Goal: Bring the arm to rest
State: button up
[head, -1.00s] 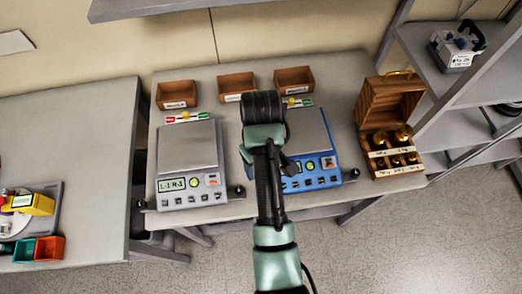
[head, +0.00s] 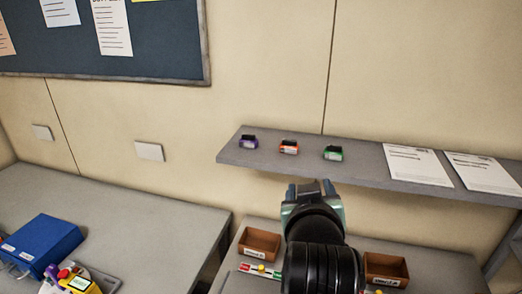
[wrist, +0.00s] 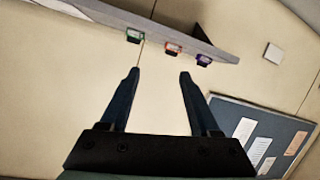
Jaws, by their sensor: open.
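My gripper (wrist: 160,73) shows in the wrist view with its two dark fingers apart and nothing between them. Beyond the fingers is the beige wall, with the shelf and its small coloured items upside down in that view. In the head view my arm rises from the bottom edge, in front of the table and below the wall shelf. No contact with anything shows.
The grey wall shelf (head: 310,174) carries purple, orange and green items and two paper sheets (head: 418,164). Below are wooden bins (head: 259,243) (head: 386,270) on the table. At the left, a blue case (head: 41,244) stands on another table. A noticeboard (head: 160,45) hangs on the wall.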

jog(key=s+a+r+t, duration=0.1)
jog(key=a+r+t, duration=0.15)
jog(key=r, duration=0.45)
jog(key=s+a+r+t, duration=0.1)
jog(key=s+r+t, duration=0.15)
jog(key=r, duration=0.35)
jog(key=s+a+r+t+y+b, duration=0.1)
jog(key=s+a+r+t, duration=0.1)
jog(key=s+r+t, duration=0.2)
jog(key=s+a+r+t+y+b, duration=0.1)
jog(key=s+a+r+t, duration=0.2)
jog(key=s+r, duration=0.6)
notch_tip(320, 180, up, 4)
jog(key=shift+s+f+m+t, duration=0.15)
jog(key=shift+s+m+t, duration=0.1)
jog(key=shift+m+t, duration=0.25)
